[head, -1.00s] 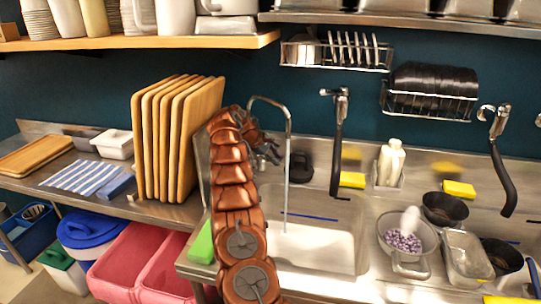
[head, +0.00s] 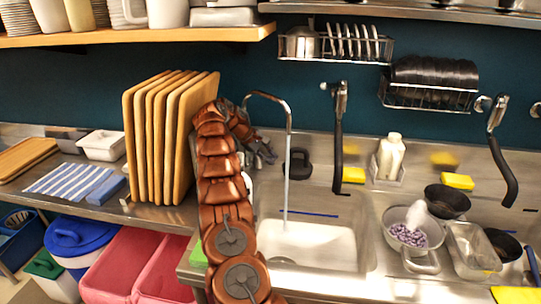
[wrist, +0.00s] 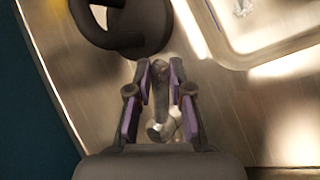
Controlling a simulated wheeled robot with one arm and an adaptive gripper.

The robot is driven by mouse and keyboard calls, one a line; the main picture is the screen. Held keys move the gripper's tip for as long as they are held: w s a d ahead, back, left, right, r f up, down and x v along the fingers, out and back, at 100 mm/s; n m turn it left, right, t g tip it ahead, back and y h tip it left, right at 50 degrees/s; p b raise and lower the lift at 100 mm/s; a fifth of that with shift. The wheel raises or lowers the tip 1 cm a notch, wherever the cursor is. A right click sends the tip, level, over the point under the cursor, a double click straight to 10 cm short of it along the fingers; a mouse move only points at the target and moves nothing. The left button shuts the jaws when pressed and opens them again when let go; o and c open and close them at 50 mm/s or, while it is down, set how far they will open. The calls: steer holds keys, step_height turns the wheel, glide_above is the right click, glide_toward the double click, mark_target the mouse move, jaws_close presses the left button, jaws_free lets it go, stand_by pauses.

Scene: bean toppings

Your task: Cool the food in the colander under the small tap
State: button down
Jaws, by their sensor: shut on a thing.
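The colander (head: 428,238) holds purple beans (head: 407,235) with pale steam above them. It stands right of the sink basin (head: 325,245) in the head view. The small tap (head: 270,96) arches over the basin, and a thin straight stream (head: 287,170) runs down from its spout into the basin. My gripper (head: 263,150) is beside the tap, just left of the stream. In the wrist view my gripper (wrist: 160,70) is shut on a metal tap handle (wrist: 161,95) between its fingers. My own arm hides the tap's base in the head view.
A black ring-shaped object (head: 297,163) stands close to my gripper, and also shows in the wrist view (wrist: 130,25). Wooden boards (head: 165,140) stand upright on the left. A black hose tap (head: 339,140), a bottle (head: 390,157), and dark pans (head: 447,200) are on the right.

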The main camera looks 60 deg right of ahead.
stand_by(0.3)
steer(key=c, duration=1)
jaws_free()
steer(key=shift+c, duration=0.2)
steer(key=shift+s+d+n+b, duration=0.1)
steer(key=shift+d+n+b, duration=0.2)
steer(key=shift+b, duration=0.55)
